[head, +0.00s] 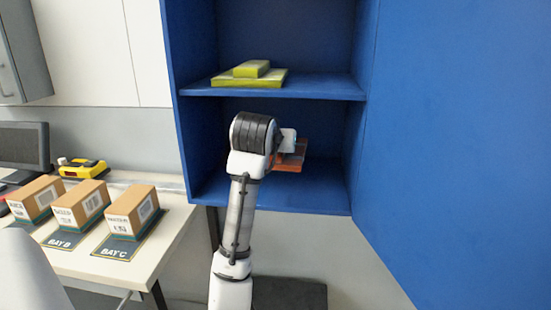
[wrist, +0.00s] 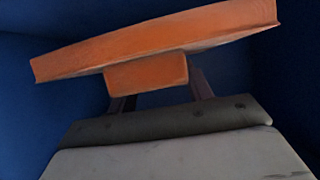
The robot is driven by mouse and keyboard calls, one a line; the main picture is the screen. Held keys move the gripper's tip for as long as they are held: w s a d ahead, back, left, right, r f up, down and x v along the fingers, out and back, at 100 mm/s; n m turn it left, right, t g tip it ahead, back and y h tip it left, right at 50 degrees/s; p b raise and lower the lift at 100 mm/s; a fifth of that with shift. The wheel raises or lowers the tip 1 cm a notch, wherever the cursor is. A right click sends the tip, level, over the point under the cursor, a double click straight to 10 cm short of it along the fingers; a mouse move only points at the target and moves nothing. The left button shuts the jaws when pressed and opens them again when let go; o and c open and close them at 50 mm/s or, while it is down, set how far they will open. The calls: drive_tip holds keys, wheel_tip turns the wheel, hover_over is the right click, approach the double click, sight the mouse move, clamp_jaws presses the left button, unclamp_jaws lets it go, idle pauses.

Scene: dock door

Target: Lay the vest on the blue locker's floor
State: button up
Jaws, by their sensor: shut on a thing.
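An orange folded vest (head: 293,158) is in the lower compartment of the blue locker (head: 187,130), above its floor (head: 300,197). My gripper (wrist: 160,82) reaches into that compartment. In the wrist view, the vest (wrist: 150,38) is a flat slab with a smaller block on one face, and my two fingers are shut on that block. The slab is slightly tilted in that view. In the head view my arm hides part of the vest and my fingertips. The locker floor shows bare to the right of my arm.
A shelf (head: 330,92) above the compartment bears a yellow-green folded item (head: 250,76). The blue locker door (head: 460,150) stands open at right. At left, a table (head: 70,262) holds several cardboard boxes (head: 129,212), a yellow device (head: 82,168) and a monitor (head: 22,148).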

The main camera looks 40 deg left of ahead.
wheel_tip(320, 180, down, 4)
drive_tip(key=shift+s+f+p, duration=0.1)
drive_tip(key=shift+f+p, duration=0.15)
drive_tip(key=shift+p, duration=0.3)
drive_tip(key=shift+w+a+f+p, duration=0.1)
drive_tip(key=shift+w+f+p, duration=0.15)
drive_tip(key=shift+f, duration=0.4)
drive_tip(key=shift+f, duration=0.15)
drive_tip(key=o, duration=1.5)
drive_tip(key=shift+r, duration=0.25)
drive_tip(key=b+v, duration=0.2)
drive_tip(key=v, duration=1)
drive_tip(key=shift+f, duration=0.1)
